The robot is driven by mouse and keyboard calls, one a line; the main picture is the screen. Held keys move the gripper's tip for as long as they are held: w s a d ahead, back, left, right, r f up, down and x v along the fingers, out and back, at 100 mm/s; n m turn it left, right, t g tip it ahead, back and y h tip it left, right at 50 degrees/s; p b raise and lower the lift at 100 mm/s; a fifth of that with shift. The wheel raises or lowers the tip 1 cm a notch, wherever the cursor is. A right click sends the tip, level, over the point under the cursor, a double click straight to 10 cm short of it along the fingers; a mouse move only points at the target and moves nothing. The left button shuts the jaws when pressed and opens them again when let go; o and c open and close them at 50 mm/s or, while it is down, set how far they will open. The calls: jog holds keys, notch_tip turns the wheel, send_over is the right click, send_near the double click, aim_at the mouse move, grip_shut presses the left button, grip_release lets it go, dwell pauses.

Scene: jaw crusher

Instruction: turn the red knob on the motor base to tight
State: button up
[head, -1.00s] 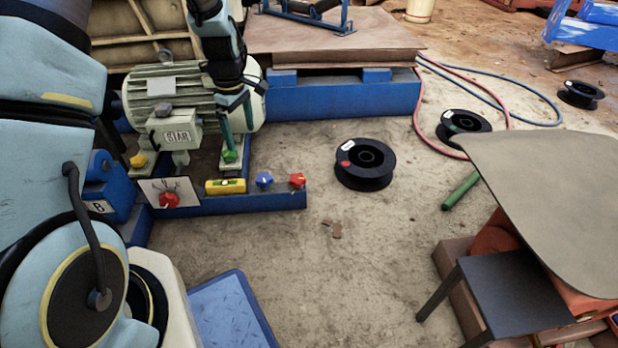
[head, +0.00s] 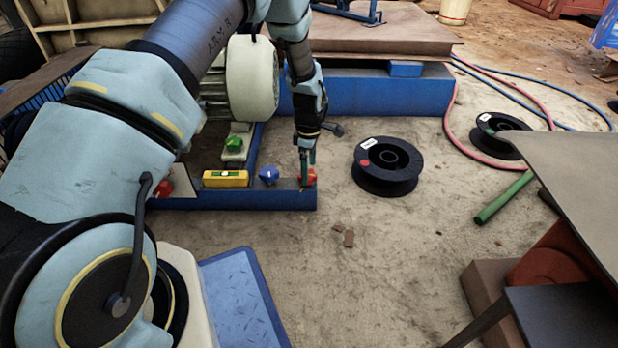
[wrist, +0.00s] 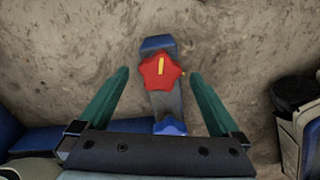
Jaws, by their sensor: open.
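A red star-shaped knob (head: 307,176) sits near the right end of the blue motor base (head: 250,201). In the wrist view the red knob (wrist: 158,74) shows a yellow pointer line running nearly straight up. My gripper (head: 307,168) points down over this knob. In the wrist view my gripper (wrist: 159,75) is open, its two green fingers on either side of the knob, with gaps visible. A second red knob (head: 163,188) by a white plate is partly hidden behind my arm. No tight mark is readable at the knob under my gripper.
A blue knob (head: 269,175) and a yellow level (head: 225,178) stand left of the red knob on the base. A green knob (head: 234,144) is farther back. A black spool (head: 387,167) lies on the floor to the right.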

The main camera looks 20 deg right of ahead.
jog(key=shift+f+b, duration=0.3)
jog(key=shift+f, duration=0.85)
jog(key=c, duration=1.4)
